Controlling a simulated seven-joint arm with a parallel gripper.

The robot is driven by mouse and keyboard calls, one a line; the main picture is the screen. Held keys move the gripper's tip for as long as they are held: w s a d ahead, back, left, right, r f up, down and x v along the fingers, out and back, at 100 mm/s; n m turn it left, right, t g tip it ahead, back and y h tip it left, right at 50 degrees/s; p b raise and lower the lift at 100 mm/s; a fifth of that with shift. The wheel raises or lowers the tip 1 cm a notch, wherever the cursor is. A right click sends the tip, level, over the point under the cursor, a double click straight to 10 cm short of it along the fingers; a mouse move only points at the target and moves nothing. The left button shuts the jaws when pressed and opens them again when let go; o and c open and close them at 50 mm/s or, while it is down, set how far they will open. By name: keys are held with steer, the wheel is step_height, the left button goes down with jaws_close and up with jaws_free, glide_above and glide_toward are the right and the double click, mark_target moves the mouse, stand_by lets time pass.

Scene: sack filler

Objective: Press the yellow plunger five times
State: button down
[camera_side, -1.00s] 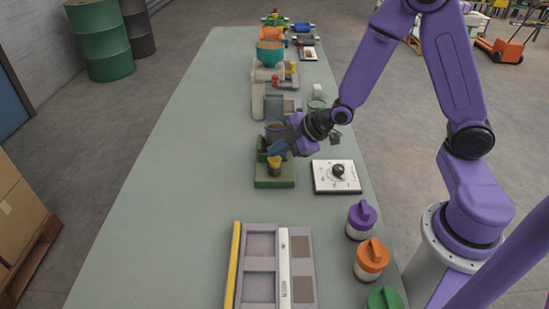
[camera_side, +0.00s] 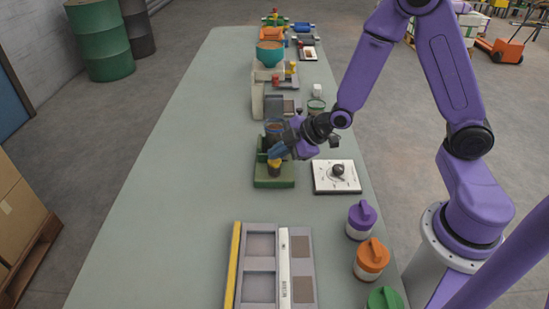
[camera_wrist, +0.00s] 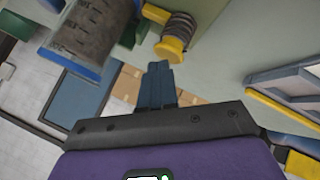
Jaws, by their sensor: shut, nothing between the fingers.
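The yellow plunger (camera_side: 274,164) stands on a green base (camera_side: 274,182) in the middle of the bench. In the wrist view its yellow cap (camera_wrist: 169,49) shows with a dark ribbed part behind it. My gripper (camera_side: 276,153) is shut and empty, with its blue fingertips at the top of the plunger. In the wrist view the fingertips (camera_wrist: 158,68) are close beside the cap. I cannot tell whether they touch it. The fingers and wrist partly hide the plunger's top in the side view.
A white dial panel (camera_side: 336,177) lies to the right. A grey tray with a yellow edge (camera_side: 234,262) lies in front. Purple (camera_side: 361,219), orange (camera_side: 372,258) and green (camera_side: 385,299) lidded jars line the right edge. The bench's left side is clear.

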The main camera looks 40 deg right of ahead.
mark_target(278, 161)
steer(key=shift+f, duration=0.2)
stand_by(0.5)
steer(key=shift+r, duration=1.1)
step_height(278, 161, up, 5)
steer(key=shift+r, duration=0.1)
stand_by(2.6)
